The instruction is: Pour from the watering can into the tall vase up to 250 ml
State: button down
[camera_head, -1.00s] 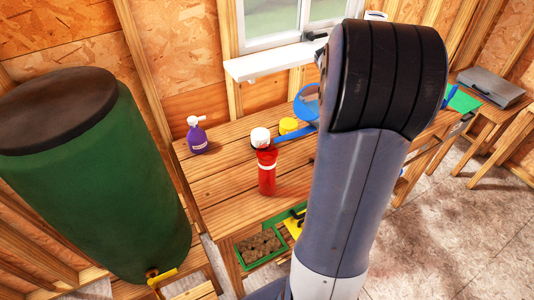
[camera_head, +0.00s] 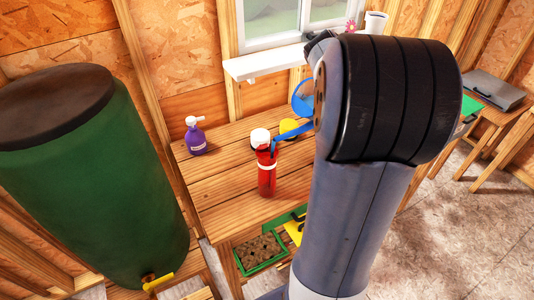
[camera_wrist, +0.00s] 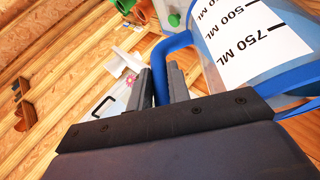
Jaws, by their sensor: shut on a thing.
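The watering can (camera_head: 303,97) is blue with a clear body; much of it is hidden behind my arm in the head view. Its blue spout (camera_head: 292,133) slants down to the mouth of the red vase (camera_head: 266,180), which stands upright on the bench and has a white band. I cannot tell whether the spout tip is inside the mouth, or whether water flows. In the wrist view my gripper (camera_wrist: 160,82) is shut on the can's blue handle (camera_wrist: 178,42). A white scale label (camera_wrist: 238,40) with 500 and 750 ML marks shows tilted on the clear body; the water level is unclear.
A green barrel (camera_head: 95,175) is at left. A green tray (camera_head: 260,254) sits low in front. The bench's left front is clear.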

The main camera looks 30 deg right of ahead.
jog(key=shift+a+r+h+b, duration=0.65)
jog(key=shift+r+b, duration=0.3)
jog(key=shift+b, duration=0.25)
dwell(0.9)
jog(key=shift+a+r+n+h+b, duration=0.5)
jog(key=shift+a+r+b, duration=0.65)
jog(key=shift+b, duration=0.45)
dwell(1.5)
